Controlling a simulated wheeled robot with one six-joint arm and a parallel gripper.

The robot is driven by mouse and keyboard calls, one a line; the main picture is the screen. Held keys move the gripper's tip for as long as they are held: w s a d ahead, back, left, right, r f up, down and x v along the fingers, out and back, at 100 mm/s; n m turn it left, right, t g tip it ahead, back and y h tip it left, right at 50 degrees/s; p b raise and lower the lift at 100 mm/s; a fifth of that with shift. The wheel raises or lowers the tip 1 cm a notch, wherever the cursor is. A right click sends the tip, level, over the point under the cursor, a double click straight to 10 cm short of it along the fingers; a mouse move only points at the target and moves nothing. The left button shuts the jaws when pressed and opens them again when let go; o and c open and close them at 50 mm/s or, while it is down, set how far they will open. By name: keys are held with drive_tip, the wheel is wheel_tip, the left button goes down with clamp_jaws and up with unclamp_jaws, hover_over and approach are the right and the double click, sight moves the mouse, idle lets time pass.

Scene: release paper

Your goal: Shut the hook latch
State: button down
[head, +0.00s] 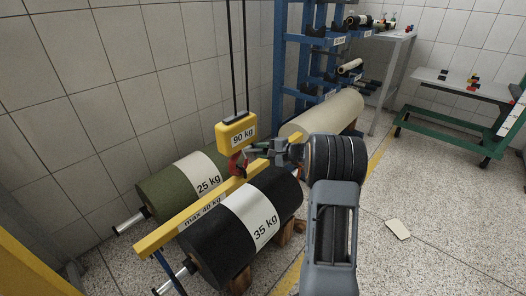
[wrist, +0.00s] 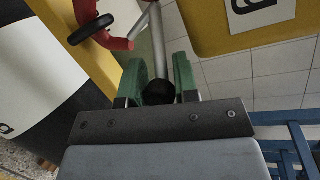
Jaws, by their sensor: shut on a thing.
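The red hook (head: 237,164) hangs under the yellow block marked 90 kg (head: 237,132), just above the yellow beam (head: 190,212). In the wrist view the red hook (wrist: 118,42) shows at the upper left, with a black ring (wrist: 91,29) at it. A grey rod, seemingly the latch (wrist: 158,45), runs from near the hook to a black knob (wrist: 158,92). My gripper (head: 262,149) reaches the hook from the right. Its green fingers (wrist: 158,78) are shut on the black knob. Whether the latch closes the hook's mouth I cannot tell.
A green roll marked 25 kg (head: 180,187) and a black roll marked 35 kg (head: 245,230) lie on either side of the beam. A beige roll (head: 325,115) lies behind. A blue rack (head: 290,60) stands at the back. The floor at right is mostly clear.

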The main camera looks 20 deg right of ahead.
drive_tip(key=c, duration=0.9)
unclamp_jaws()
drive_tip(key=shift+p, duration=0.35)
